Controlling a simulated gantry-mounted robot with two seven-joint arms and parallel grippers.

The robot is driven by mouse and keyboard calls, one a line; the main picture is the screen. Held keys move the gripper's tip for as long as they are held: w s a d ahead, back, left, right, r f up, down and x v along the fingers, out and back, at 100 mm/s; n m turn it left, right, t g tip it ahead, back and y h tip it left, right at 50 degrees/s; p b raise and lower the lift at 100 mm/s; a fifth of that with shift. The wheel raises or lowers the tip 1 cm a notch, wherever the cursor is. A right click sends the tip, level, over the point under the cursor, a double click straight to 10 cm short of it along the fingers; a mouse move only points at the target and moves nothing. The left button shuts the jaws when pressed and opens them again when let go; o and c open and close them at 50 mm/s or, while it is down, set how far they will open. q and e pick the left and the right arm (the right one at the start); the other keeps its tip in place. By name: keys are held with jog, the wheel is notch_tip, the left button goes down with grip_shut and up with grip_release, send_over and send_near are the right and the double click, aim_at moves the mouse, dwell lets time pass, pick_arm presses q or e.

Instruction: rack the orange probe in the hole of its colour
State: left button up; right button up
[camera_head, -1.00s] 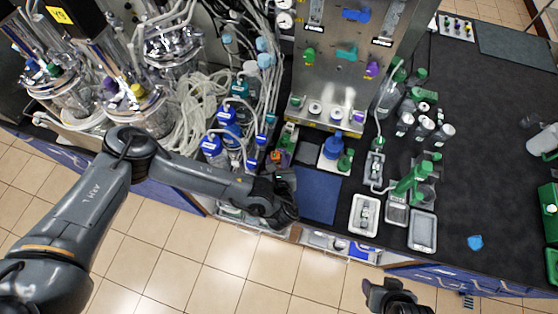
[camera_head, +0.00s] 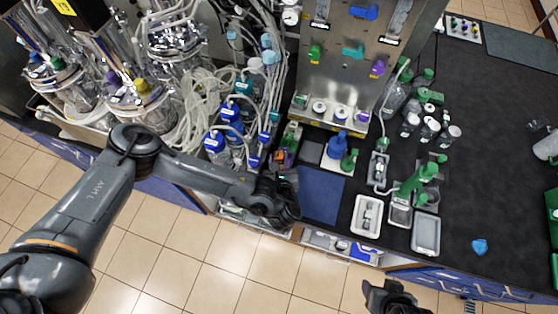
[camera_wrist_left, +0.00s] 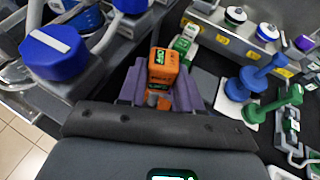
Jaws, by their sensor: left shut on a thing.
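The orange probe (camera_wrist_left: 163,66) shows as an orange block with a pale label in the left wrist view. It sits between the purple-grey fingers of my left gripper (camera_wrist_left: 160,88), which is shut on it. Its lower part is hidden by the fingers. In the head view my left gripper (camera_head: 281,176) is low at the front edge of the bench, left of a blue mat, with a bit of orange (camera_head: 278,156) just beyond it. My right gripper (camera_head: 390,292) is at the bottom edge, away from the bench; its jaws are unclear. I cannot make out an orange hole.
A blue-capped bottle (camera_wrist_left: 53,52) stands close on the left in the wrist view. A green-and-white bottle (camera_wrist_left: 186,42) is just behind the probe. Blue (camera_head: 336,145) and green (camera_head: 349,160) pieces stand to the right. The blue mat (camera_head: 321,195) is clear.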

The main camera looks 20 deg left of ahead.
dwell(0.4)
pick_arm(q)
jog(key=shift+f+b, duration=0.3)
jog(key=shift+f, duration=0.1)
dwell(0.5)
jog(key=shift+f, duration=0.3)
dwell(0.3)
jog(key=shift+f+b, duration=0.2)
jog(key=shift+b, duration=0.25)
dwell(0.4)
jog(key=shift+f, duration=0.25)
jog(key=shift+f+b, duration=0.45)
jog(key=shift+b, duration=0.1)
jog(key=shift+f+b, duration=0.3)
jog(key=shift+f, duration=0.05)
